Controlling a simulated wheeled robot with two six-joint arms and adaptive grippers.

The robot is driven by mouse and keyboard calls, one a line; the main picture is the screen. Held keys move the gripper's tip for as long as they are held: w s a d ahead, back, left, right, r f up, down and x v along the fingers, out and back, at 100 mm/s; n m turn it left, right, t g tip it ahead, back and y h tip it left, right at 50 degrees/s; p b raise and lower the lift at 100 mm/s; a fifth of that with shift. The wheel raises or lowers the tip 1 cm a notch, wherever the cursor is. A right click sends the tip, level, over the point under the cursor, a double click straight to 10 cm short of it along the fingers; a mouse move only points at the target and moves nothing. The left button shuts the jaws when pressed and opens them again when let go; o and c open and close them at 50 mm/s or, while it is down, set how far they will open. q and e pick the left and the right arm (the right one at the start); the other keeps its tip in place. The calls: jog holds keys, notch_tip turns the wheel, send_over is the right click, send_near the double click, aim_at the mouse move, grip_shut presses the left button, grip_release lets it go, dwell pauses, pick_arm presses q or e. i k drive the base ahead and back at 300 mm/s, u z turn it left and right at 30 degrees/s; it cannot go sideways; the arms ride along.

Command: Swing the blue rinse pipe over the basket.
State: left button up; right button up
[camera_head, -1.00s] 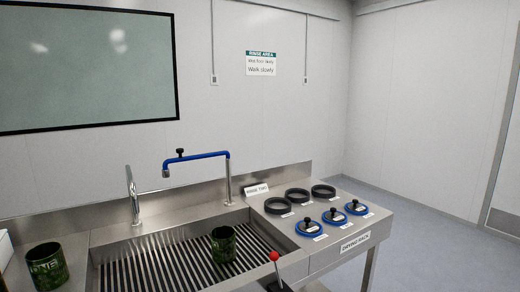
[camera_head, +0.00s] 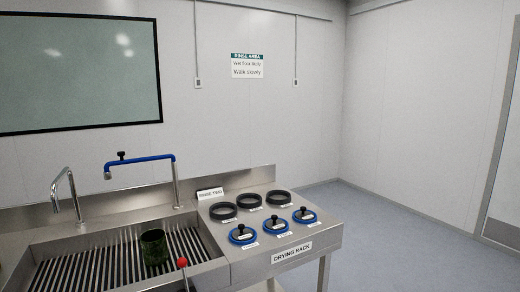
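The blue rinse pipe (camera_head: 140,160) is a horizontal blue arm on an upright steel post (camera_head: 177,180) at the back of the sink. It points left from the post, with a black knob on top and a nozzle at its left end. The basket is not clearly identifiable; a dark green cylindrical container (camera_head: 154,247) stands on the slatted sink floor (camera_head: 105,262), in front of the pipe. The pipe's nozzle is to the left of this container. Neither of my grippers is in view.
A steel tap (camera_head: 66,192) stands left of the pipe. A red-knobbed lever (camera_head: 182,263) is at the sink's front right. The drying rack (camera_head: 292,253) at right holds black rings (camera_head: 249,200) and blue lids with black knobs (camera_head: 278,225). Open floor lies right.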

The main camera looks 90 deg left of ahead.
aim_at(107, 174)
jog(key=u, duration=0.05)
jog(key=i, duration=0.55)
jog(key=u, duration=3.05)
